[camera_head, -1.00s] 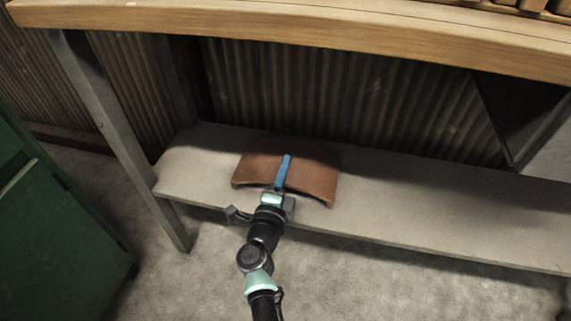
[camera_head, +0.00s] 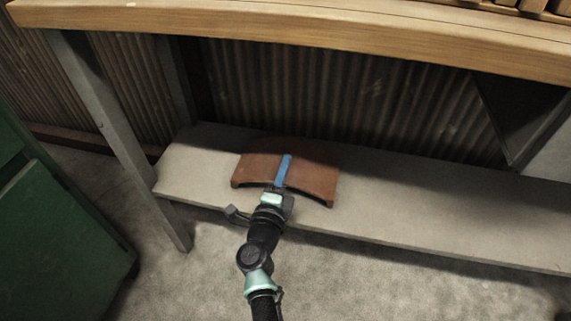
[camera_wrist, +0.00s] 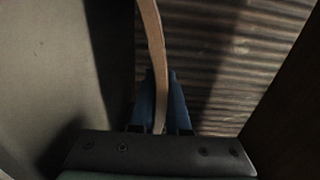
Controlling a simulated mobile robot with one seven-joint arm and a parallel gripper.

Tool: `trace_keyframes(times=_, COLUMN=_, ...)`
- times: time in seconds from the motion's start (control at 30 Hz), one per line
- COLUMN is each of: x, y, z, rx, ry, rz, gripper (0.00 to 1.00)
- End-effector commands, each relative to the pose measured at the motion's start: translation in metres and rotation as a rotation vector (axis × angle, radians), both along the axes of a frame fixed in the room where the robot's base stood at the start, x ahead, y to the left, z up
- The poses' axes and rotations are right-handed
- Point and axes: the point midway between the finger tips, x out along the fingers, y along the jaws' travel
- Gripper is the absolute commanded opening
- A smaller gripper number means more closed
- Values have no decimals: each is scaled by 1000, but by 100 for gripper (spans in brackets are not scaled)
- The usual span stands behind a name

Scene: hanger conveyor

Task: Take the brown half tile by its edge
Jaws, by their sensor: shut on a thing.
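The brown half tile (camera_head: 312,173) is a curved, arched piece resting on the low grey shelf, its arched edge facing my arm. My gripper (camera_head: 284,170) reaches it from the front, with a blue finger lying over the tile's top near its middle. In the wrist view, the tile's thin edge (camera_wrist: 152,40) runs between the two blue fingers of my gripper (camera_wrist: 160,95), which are shut on it. The finger under the tile is hidden in the head view.
The grey shelf (camera_head: 420,215) has free room to the right of the tile. A wooden bench top (camera_head: 300,38) overhangs it. Corrugated metal (camera_head: 350,95) closes the back.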

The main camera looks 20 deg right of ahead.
Motion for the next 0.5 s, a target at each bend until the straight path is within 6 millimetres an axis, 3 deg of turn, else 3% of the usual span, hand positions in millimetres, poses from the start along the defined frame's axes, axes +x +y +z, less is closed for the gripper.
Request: trace_keyframes(times=0.5, x=1, y=0, z=30, rx=-2, ry=-5, rz=-1, gripper=0)
